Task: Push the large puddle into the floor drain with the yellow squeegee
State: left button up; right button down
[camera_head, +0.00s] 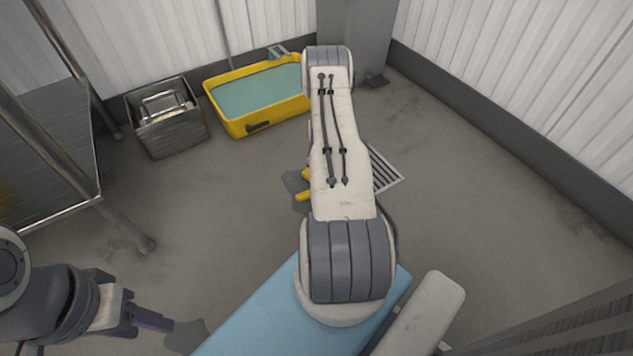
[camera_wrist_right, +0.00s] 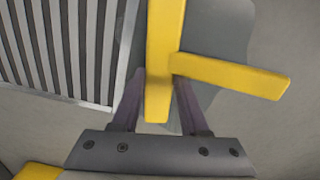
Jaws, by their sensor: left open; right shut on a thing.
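The yellow squeegee (camera_wrist_right: 228,76) shows in the right wrist view as a bar with a second bar branching off to the right. My right gripper (camera_wrist_right: 158,108) is shut on it, one finger on each side of the bar. In the head view my right arm hides that gripper and most of the squeegee (camera_head: 304,196). A dark wet puddle (camera_head: 290,183) lies beside the squeegee, left of the floor drain (camera_head: 386,178); it also shows in the wrist view (camera_wrist_right: 232,35), with the drain grate (camera_wrist_right: 62,45) at left. My left gripper (camera_head: 150,319) is open and empty.
A second dark patch (camera_head: 186,338) lies on the floor near my left gripper. A yellow tub of water (camera_head: 225,118) and a metal bin (camera_head: 175,137) stand by the back wall. A metal table (camera_head: 60,200) stands at left. The floor at right is clear.

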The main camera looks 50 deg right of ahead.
jog(key=shift+s+d+b, duration=0.25)
jog(key=shift+d+b, duration=0.1)
jog(key=shift+d, duration=0.6)
jog(key=shift+s+d+b, duration=0.2)
jog(key=shift+d+b, duration=0.15)
jog(key=shift+d, duration=0.6)
jog(key=shift+d, duration=0.15)
jog(key=shift+s+d+b, duration=0.2)
jog(key=shift+d+b, duration=0.25)
jog(key=shift+d, duration=0.35)
jog(key=shift+s+d+b, duration=0.2)
jog(key=shift+d+b, duration=0.2)
jog(key=shift+d, duration=0.4)
jog(key=shift+s+d+b, duration=0.2)
jog(key=shift+d+b, duration=0.35)
jog(key=shift+d, duration=0.35)
jog(key=shift+s+d+b, duration=0.2)
jog(key=shift+d+b, duration=0.3)
jog(key=shift+d, duration=0.35)
notch_tip(320, 180, up, 8)
jog(key=p, duration=0.6)
jog(key=shift+p, duration=0.4)
